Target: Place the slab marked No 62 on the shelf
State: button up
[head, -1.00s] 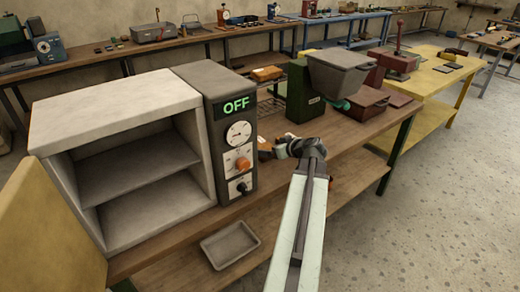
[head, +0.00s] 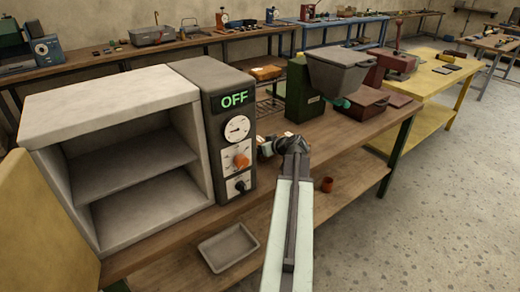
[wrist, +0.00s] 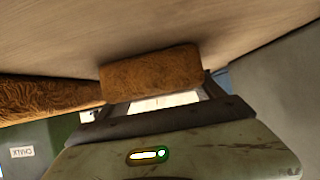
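The grey-cased oven (head: 110,105) stands open at the left, with an empty middle shelf (head: 130,165) inside. My gripper (head: 291,143) is low at the bench, right of the control panel. In the wrist view, my gripper (wrist: 160,92) has a finger at each side of an orange-brown slab (wrist: 152,72); whether they press on it cannot be told. A second brown, textured slab (wrist: 45,97) lies beside it. In the head view, small slabs (head: 267,146) show beside my gripper, partly hidden. No number 62 is readable.
The oven's yellow door (head: 50,215) is swung open at the left. The control panel (head: 236,140) reads OFF. A green machine with a grey hopper (head: 340,75) stands behind my gripper.

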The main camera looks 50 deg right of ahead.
jog(key=c, duration=1.2)
jog(key=shift+o, duration=0.2)
notch_tip(320, 180, up, 10)
jog(key=p, duration=1)
jog(key=shift+r, duration=0.15)
